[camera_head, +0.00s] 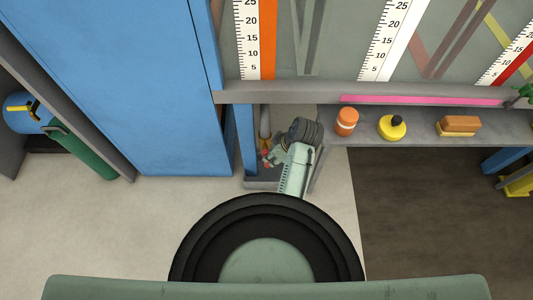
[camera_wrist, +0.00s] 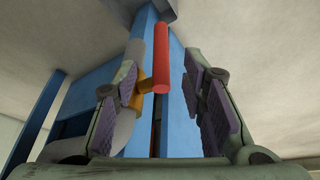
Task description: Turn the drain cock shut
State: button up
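The drain cock's red handle (camera_wrist: 161,60) is a straight bar standing nearly upright in the wrist view. A short brass-coloured stem (camera_wrist: 142,93) joins its lower end to the cock beside a grey curved pipe (camera_wrist: 127,125). My gripper (camera_wrist: 163,82) is open, its purple-padded fingers on either side of the handle. The handle looks closer to the left finger, with a clear gap to the right one; I cannot tell whether anything touches. In the head view my gripper (camera_head: 271,157) is low beside the pipe under the flume, and a small red bit of the handle (camera_head: 265,153) shows.
A blue cabinet (camera_head: 130,90) stands left of the pipe. Open floor (camera_head: 110,220) lies at the front left.

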jog(key=x, duration=0.9)
jog(key=shift+f, duration=0.3)
jog(key=shift+c, duration=0.6)
jog(key=shift+a, duration=0.1)
grip_shut()
